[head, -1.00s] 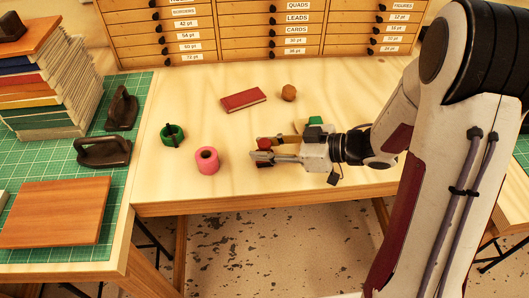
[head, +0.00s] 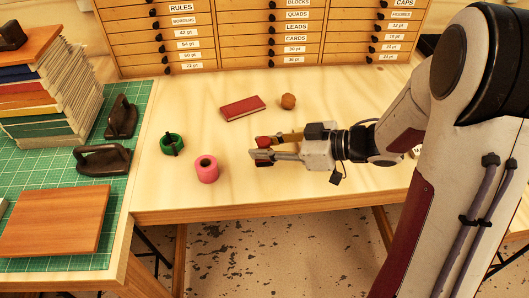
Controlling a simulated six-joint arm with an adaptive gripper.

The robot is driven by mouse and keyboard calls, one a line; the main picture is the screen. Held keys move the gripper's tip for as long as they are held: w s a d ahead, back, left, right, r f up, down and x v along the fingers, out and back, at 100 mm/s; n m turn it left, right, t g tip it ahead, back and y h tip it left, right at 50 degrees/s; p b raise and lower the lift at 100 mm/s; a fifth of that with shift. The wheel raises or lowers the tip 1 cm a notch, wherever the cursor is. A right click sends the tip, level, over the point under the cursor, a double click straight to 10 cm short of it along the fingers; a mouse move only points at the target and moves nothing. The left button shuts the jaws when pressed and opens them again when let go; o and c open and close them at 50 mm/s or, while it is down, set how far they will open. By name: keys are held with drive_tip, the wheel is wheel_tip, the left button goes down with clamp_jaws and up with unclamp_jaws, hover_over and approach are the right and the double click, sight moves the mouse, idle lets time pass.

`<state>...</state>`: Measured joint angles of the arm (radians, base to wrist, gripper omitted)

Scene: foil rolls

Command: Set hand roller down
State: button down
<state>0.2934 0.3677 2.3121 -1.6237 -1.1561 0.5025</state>
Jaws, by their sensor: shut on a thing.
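My gripper (head: 259,149) is at the middle right of the bench, pointing left. It is shut on a small red and dark thing at its fingertips, which I take to be the hand roller (head: 264,142). The fingers cover much of it, so its full shape is hidden. I cannot tell whether it touches the bench top or hangs just above it. A pink roll (head: 207,169) stands on the bench to the left of the fingertips, apart from them.
A green ring-shaped roll (head: 171,144) lies farther left. A red book (head: 243,109) and a brown lump (head: 288,101) lie behind my gripper. Type drawers (head: 265,40) close off the back. The bench (head: 165,200) is bare at the front left, up to its front edge.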

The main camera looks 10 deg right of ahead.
sight(260, 141)
drive_tip(key=shift+r, duration=3.25)
drive_tip(key=shift+s+a+f, duration=0.15)
drive_tip(key=shift+a, duration=0.35)
drive_tip(key=w+a+f+n+g, duration=0.1)
drive_tip(key=w+a+f, duration=0.1)
drive_tip(key=w+a, duration=0.4)
drive_tip(key=w+a+f+n+g, duration=0.15)
drive_tip(key=w+a, duration=0.25)
drive_tip(key=a, duration=0.4)
drive_tip(key=w+a+r+m+t, duration=0.1)
drive_tip(key=w+a+r, duration=0.1)
drive_tip(key=w, duration=0.4)
drive_tip(key=w+a+r+m+t, duration=0.2)
drive_tip(key=w+a, duration=0.1)
drive_tip(key=w, duration=0.3)
